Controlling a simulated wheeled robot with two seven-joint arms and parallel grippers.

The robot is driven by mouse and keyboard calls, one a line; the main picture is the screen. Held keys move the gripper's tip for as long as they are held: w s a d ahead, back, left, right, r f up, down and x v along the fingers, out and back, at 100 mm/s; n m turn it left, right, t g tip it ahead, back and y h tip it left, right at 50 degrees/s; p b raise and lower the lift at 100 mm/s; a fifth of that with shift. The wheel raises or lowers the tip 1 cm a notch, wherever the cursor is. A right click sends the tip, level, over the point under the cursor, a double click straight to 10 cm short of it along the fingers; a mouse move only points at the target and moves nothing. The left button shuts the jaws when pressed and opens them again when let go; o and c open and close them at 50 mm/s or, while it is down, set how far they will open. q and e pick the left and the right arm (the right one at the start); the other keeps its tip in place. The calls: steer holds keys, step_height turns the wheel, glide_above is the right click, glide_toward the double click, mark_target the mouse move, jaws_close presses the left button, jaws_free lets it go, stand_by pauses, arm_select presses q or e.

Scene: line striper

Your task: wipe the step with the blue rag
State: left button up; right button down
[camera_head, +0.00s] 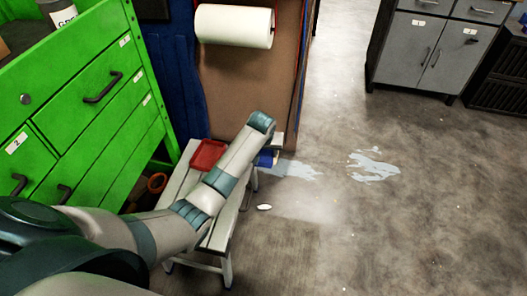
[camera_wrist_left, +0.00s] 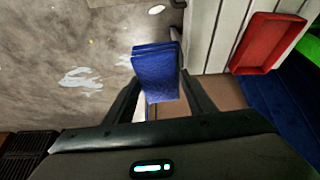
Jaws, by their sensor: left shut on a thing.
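The blue rag (camera_head: 266,159) shows just below the end of my left arm, by the far right end of the step. The step (camera_head: 222,236) is a low stool with pale slats, partly covered by my left arm. In the left wrist view the folded rag (camera_wrist_left: 156,75) sits between the two fingers of my left gripper (camera_wrist_left: 163,98), which is shut on it. The step's slats (camera_wrist_left: 222,32) lie to the right of the rag there; I cannot tell whether they touch. My right gripper is not in view.
A red tray (camera_head: 208,155) lies on the step. A green drawer cabinet (camera_head: 100,125) stands to the left, and a paper roll (camera_head: 235,26) hangs behind. Pale spills (camera_head: 373,166) and a small white piece (camera_head: 264,207) lie on the floor. The floor to the right is mostly open.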

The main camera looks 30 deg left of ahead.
arm_select(q)
steer(key=shift+o, duration=1)
steer(key=shift+w+r, duration=0.15)
steer(key=shift+r, duration=0.15)
steer(key=shift+c, duration=0.5)
steer(key=w+d+r+m, duration=0.1)
steer(key=d+r, duration=0.4)
steer(key=r, duration=0.8)
steer(key=w+d+r+m, duration=0.1)
steer(key=d+r, duration=0.4)
steer(key=r, duration=0.7)
steer(key=s+r+m+h, duration=0.1)
steer(key=s+r, duration=0.3)
steer(key=s, duration=1.3)
steer(key=shift+r+m, duration=0.2)
steer(key=shift+m, duration=0.1)
